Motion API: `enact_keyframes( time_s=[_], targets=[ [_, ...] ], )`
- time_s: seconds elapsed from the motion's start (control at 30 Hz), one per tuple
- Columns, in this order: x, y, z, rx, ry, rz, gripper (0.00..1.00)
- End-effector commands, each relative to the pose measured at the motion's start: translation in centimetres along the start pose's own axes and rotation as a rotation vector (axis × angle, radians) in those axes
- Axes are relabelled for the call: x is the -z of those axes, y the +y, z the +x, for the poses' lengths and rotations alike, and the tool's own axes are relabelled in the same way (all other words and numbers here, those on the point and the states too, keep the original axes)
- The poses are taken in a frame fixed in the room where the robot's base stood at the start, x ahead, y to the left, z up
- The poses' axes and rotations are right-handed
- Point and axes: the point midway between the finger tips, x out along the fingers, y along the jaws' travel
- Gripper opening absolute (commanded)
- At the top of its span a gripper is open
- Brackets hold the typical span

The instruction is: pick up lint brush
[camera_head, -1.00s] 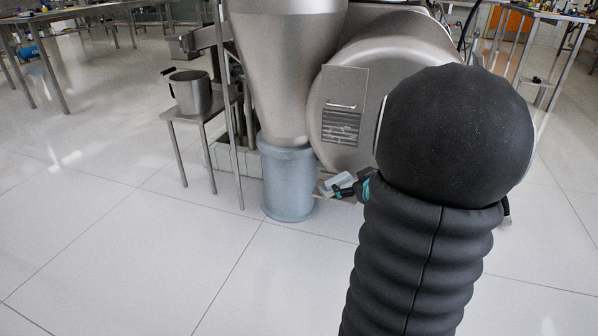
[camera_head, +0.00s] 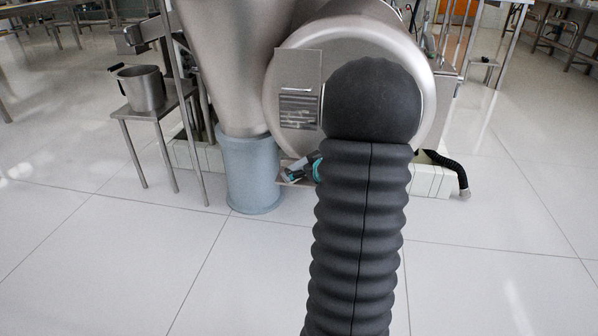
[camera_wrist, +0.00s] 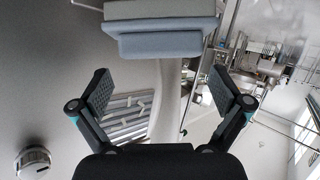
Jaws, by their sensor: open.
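The lint brush shows in the wrist view, with a blue-grey head (camera_wrist: 160,38) at the top and a pale handle (camera_wrist: 167,100) running down between the fingers. My gripper (camera_wrist: 158,88) is open, one finger on each side of the handle, with visible gaps on both sides. The handle's lower end is hidden behind the gripper body. In the head view my gripper (camera_head: 304,166) is small and partly hidden behind my dark arm, beside the big steel drum. The brush is too small and covered there to make out clearly.
A large steel drum (camera_head: 345,45) and a cone hopper over a blue-grey bin (camera_head: 250,175) stand close by the gripper. A steel pot (camera_head: 140,87) sits on a small stand at left. A black hose (camera_head: 450,170) lies at right. The front floor is clear.

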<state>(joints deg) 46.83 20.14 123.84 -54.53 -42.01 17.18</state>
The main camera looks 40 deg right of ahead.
Motion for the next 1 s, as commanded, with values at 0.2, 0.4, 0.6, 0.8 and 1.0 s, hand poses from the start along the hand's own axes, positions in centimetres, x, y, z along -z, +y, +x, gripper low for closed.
enact_keyframes(
  time_s=[0.2,0.4,0.6,0.8,1.0],
  targets=[
    [-0.3,-0.2,3.2,0.002,0.0,-0.001,1.0],
    [-0.2,-0.2,4.2,0.001,0.0,-0.001,1.0],
    [-0.2,-0.2,4.2,0.001,0.0,-0.001,0.95],
    [-0.2,-0.2,4.2,0.001,0.0,-0.001,0.56],
    [-0.1,-0.1,4.1,0.0,0.0,-0.001,0.56]
  ],
)
